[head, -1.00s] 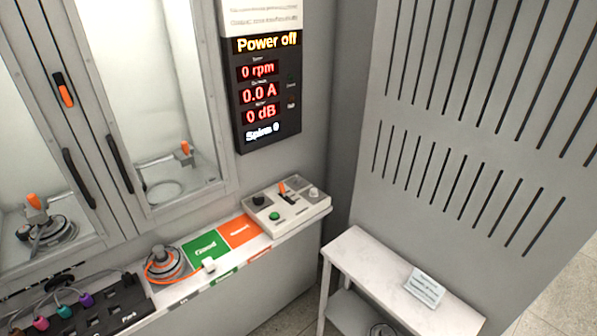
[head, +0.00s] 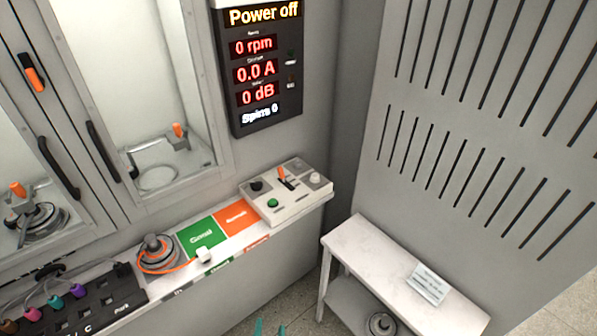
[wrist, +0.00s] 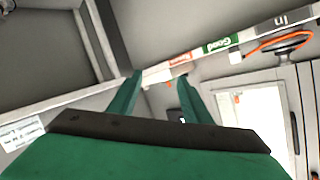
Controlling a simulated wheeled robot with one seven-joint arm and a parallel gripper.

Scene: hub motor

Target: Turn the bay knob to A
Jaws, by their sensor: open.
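The control box (head: 290,208) sits at the right end of the bench. It carries a black knob (head: 256,186), a white knob (head: 315,178), a green button (head: 272,203) and an orange-tipped lever (head: 281,172). I cannot tell which knob is the bay knob, or read its markings or setting. My gripper (head: 270,328) shows only as teal fingertips at the bottom edge of the head view, well below the box. In the wrist view my gripper (wrist: 160,80) is open, its green fingers apart with nothing visible between them.
Green (head: 203,234) and orange (head: 238,215) pads and a motor (head: 158,252) with an orange cable lie along the bench. A black rack (head: 90,304) is at left. The display (head: 262,70) reads Power off. A white side table (head: 355,242) stands at right.

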